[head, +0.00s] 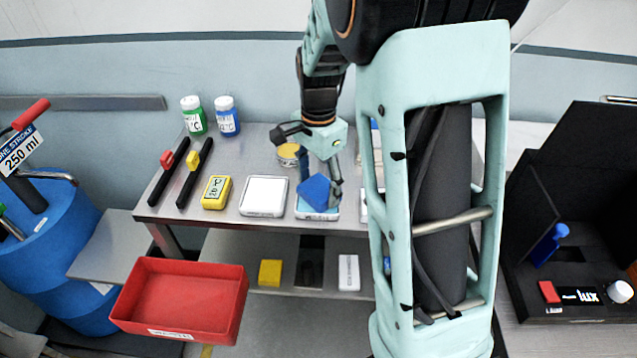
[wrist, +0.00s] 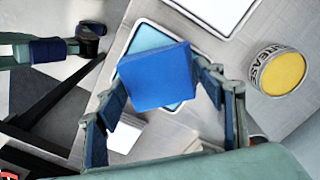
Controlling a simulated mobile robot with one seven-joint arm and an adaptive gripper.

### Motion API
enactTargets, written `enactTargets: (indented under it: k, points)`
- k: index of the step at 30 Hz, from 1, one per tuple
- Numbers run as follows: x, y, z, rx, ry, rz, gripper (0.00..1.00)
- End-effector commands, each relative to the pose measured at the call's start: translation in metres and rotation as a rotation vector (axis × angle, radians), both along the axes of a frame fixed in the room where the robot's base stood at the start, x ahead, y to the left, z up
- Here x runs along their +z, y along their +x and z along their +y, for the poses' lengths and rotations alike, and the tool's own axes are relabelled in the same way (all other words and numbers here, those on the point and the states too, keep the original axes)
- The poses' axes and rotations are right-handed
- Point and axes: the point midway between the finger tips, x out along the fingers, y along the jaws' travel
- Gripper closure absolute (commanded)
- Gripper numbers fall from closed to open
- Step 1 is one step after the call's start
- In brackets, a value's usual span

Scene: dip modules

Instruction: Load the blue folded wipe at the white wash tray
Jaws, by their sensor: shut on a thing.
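The blue folded wipe (head: 314,192) is a blue block, held tilted between the fingers of my gripper (head: 327,187). In the wrist view the wipe (wrist: 155,75) sits between the two fingertips and covers much of a teal-floored, white-rimmed tray (wrist: 143,37). That tray also shows in the head view (head: 305,215). I cannot tell whether the wipe touches it. The white wash tray (head: 263,196) lies flat just left of it, with a white floor that looks empty. Part of the white tray shows at the top of the wrist view (wrist: 215,12).
A yellow tin (head: 288,154) stands behind the trays. A yellow box (head: 216,192), two black tools (head: 170,172) and two jars (head: 194,115) are further left. A red bin (head: 180,300) is in front. My arm hides the bench's right side.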

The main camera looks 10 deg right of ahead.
Motion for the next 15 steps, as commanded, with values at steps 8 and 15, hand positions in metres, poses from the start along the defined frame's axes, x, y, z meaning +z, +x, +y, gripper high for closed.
enactTargets:
  k: [8, 15]
  points:
    - [0.023, 0.000, 0.000, 0.000, 0.000, 0.000, 0.56]
    - [0.043, 0.000, 0.000, 0.000, 0.000, 0.000, 0.56]
